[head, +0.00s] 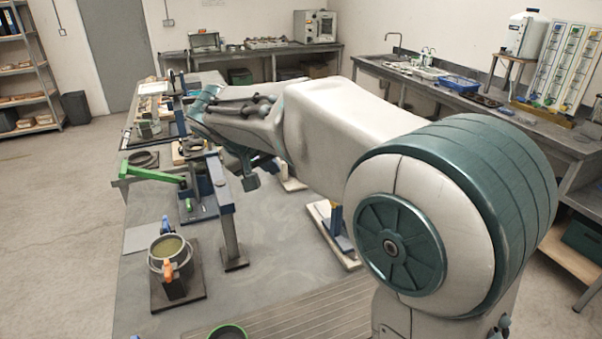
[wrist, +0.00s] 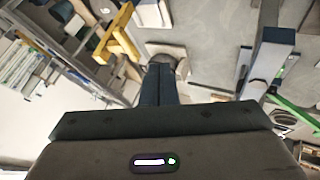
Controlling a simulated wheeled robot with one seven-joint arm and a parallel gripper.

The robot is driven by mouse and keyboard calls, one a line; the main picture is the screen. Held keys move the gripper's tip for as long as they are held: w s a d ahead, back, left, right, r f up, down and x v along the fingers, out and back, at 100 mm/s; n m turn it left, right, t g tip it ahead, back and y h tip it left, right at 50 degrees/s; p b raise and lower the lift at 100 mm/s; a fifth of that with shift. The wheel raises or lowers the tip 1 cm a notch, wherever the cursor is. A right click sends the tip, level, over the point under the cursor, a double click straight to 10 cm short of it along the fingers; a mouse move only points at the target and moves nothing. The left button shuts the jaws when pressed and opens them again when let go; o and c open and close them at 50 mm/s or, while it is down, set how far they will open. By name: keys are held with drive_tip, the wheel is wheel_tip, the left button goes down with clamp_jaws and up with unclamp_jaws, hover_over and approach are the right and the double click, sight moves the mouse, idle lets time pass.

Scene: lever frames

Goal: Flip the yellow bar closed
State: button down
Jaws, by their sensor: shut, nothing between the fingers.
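The yellow bar (wrist: 116,40) shows in the upper left of the wrist view, angled, with a yellow branch at its lower part. In the picture the fingertips lie right of and below the yellow bar, with a visible gap. In the head view my gripper (head: 249,181) hangs over the table, right of the blue-topped post.
A grey post with a blue top (head: 222,185) stands left of my gripper; it is at right in the wrist view (wrist: 265,60). A green bar (head: 150,173) lies further left. A pot (head: 170,255) with an orange-handled clamp stands nearer.

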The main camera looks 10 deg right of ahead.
drive_tip(key=w+d+f+p, duration=0.3)
drive_tip(key=w+d+f, duration=0.2)
drive_tip(key=d+f, duration=0.1)
drive_tip(key=shift+w+d, duration=0.2)
drive_tip(key=shift+d, duration=0.35)
drive_tip(key=shift+a, duration=0.1)
